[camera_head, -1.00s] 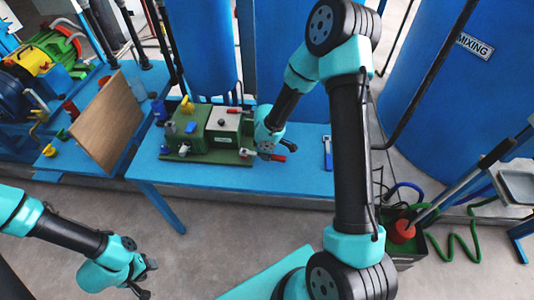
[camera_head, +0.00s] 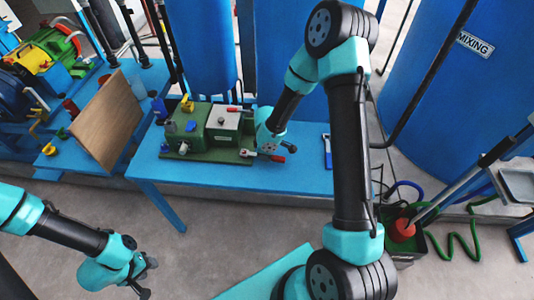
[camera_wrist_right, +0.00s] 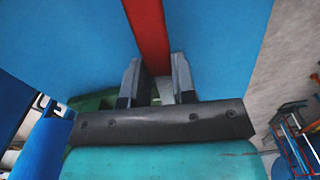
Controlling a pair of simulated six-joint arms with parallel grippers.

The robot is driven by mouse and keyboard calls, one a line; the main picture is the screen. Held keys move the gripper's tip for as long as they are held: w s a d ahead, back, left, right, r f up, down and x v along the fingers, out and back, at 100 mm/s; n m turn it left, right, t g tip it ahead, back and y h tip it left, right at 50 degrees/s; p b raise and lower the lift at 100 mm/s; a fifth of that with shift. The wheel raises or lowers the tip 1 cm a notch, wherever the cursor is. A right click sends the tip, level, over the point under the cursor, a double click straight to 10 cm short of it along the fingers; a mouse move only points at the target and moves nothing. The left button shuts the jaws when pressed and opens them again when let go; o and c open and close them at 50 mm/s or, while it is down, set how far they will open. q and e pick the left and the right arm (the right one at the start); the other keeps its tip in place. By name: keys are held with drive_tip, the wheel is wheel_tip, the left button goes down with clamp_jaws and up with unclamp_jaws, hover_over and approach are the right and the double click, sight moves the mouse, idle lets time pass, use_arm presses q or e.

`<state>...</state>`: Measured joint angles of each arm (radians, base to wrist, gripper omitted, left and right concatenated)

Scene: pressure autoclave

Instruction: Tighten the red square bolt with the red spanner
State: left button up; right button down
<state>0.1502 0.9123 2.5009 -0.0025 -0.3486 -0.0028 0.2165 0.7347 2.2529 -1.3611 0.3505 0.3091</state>
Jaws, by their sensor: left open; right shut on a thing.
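The red spanner (camera_head: 290,147) is held in my right gripper (camera_head: 268,152) beside the right end of the green machine (camera_head: 208,135) on the blue bench. In the right wrist view its red bar (camera_wrist_right: 149,35) runs up and away from between the two fingers (camera_wrist_right: 156,82), which are shut on it. A small red part (camera_head: 246,153) shows at the machine's lower right corner; I cannot tell whether it is the square bolt or the spanner's end. Whether the spanner sits on the bolt is hidden. My left gripper (camera_head: 143,276) is open and empty over the floor.
The blue bench (camera_head: 230,178) is clear along its front. A blue tool (camera_head: 327,152) lies right of my right gripper. A brown board (camera_head: 105,120) leans at the left. A dark bin with a red item (camera_head: 403,229) stands on the floor at the right.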

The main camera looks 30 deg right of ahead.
drive_tip(key=shift+f, duration=0.5)
drive_tip(key=c, duration=0.8)
unclamp_jaws()
drive_tip(key=shift+c, duration=0.2)
drive_tip(key=shift+r, duration=0.15)
wheel_tip(320, 180, up, 17)
drive_tip(key=shift+r, duration=0.1)
idle(0.4)
